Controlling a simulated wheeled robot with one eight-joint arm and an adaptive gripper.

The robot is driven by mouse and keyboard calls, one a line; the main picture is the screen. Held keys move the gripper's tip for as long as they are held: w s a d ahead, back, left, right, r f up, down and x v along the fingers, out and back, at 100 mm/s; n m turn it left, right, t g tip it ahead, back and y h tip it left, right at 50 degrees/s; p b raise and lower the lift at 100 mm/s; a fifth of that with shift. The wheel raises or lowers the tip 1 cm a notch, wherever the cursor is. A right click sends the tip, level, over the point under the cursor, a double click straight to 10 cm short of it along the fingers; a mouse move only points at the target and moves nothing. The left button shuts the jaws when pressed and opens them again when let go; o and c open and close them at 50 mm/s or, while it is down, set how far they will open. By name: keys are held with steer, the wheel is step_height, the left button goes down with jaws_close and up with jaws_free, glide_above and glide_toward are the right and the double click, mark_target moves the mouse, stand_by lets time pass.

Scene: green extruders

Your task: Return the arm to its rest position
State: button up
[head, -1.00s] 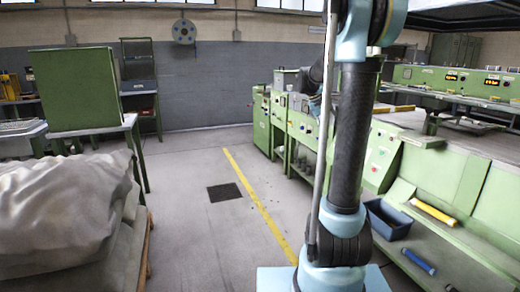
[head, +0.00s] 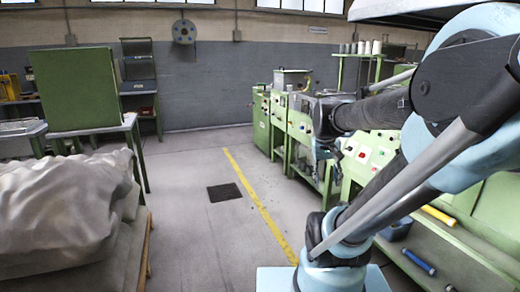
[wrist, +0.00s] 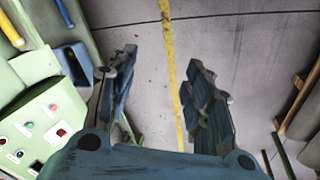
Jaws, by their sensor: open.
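My gripper (wrist: 160,80) is open and empty in the wrist view, its two fingers spread apart over the grey floor and the yellow floor line. In the head view my gripper (head: 325,155) is small and dark, at the end of my bent arm in front of the green machines. The arm's elbow is at the right, close to the camera, and its forearm points left. The arm hides part of the machines behind it.
Green machines (head: 300,130) line the right, with a blue bin (wrist: 76,64) and a yellow cylinder (head: 438,215) on a low ledge. A covered pallet load (head: 65,205) stands at the left. The floor (head: 195,170) between is clear.

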steer(key=s+a+f+y, duration=0.1)
steer(key=s+a+f, duration=0.2)
steer(key=s+f, duration=0.5)
steer(key=shift+s+a+f+n+y, duration=0.25)
steer(key=shift+s+a+n+y, duration=0.05)
steer(key=shift+s+a+y, duration=0.1)
